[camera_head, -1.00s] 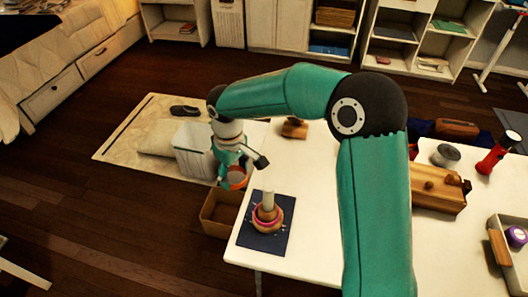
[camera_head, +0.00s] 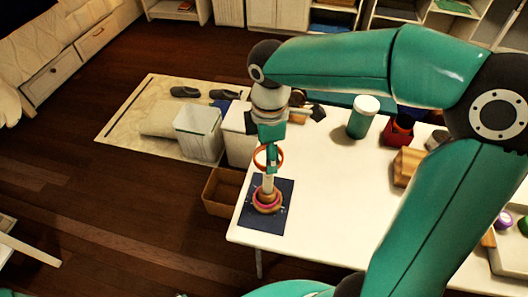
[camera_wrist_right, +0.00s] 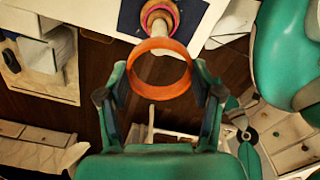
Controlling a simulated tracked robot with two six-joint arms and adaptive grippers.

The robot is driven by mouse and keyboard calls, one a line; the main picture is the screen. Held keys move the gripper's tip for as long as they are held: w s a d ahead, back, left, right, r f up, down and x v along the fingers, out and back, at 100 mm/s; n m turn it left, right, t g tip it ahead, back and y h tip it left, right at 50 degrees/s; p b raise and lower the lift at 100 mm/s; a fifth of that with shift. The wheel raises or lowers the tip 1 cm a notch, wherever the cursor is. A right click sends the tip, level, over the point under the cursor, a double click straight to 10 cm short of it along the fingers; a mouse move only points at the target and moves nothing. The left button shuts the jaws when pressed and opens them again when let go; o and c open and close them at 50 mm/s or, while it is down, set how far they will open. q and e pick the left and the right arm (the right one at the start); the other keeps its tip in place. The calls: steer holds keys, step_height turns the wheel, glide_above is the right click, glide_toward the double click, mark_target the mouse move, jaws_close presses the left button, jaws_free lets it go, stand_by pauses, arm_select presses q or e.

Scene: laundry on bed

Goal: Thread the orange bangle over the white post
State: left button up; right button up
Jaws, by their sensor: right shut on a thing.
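The white post (camera_head: 267,184) stands upright on a dark blue mat (camera_head: 281,217) near the table's left edge. Pink and tan rings (camera_head: 266,202) sit around its base. My right gripper (camera_head: 269,150) is shut on the orange bangle (camera_head: 256,163), just above the post. In the right wrist view, the bangle (camera_wrist_right: 160,91) sits between the fingers of the gripper (camera_wrist_right: 160,76), and the ringed post (camera_wrist_right: 159,25) shows just beyond its far rim. I cannot tell whether the post's tip is inside the bangle. My left gripper is not in view.
A green jar with a white lid (camera_head: 362,117), a red holder (camera_head: 399,130) and wooden blocks (camera_head: 407,165) stand farther right on the white table (camera_head: 328,205). A cardboard box (camera_head: 222,190) and a white bin (camera_head: 199,131) are left of it. The table right of the mat is clear.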

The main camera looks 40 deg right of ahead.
steer(key=shift+f+b, duration=1.45)
steer(key=shift+f, duration=0.5)
steer(key=shift+f+b, duration=1.2)
steer(key=shift+f, duration=0.45)
steer(key=o, duration=1)
step_height(320, 180, up, 12)
